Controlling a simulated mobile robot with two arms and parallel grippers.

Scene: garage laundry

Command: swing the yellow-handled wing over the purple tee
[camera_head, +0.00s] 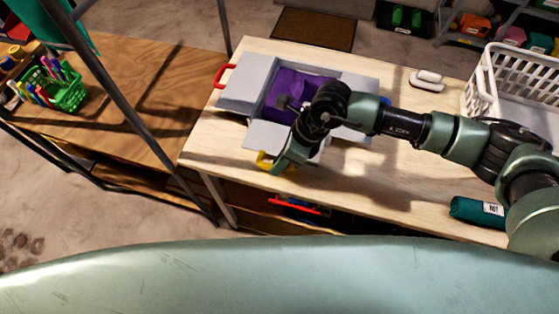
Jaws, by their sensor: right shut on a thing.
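A grey folding board lies on the light wooden table (350,205). The purple tee (285,88) lies on its middle, partly hidden behind my right arm. The yellow-handled wing (262,134) is the grey panel on the board's near side; it lies out from the tee, not over it. Its yellow handle (263,157) sticks out at the near edge. My right gripper (275,163) is shut on the yellow handle. The wing's right part is hidden by the gripper and wrist. My left gripper is not in view.
A red-handled wing (245,92) is at the board's left; a blue handle (386,101) shows at right. Dark posts stand at left.

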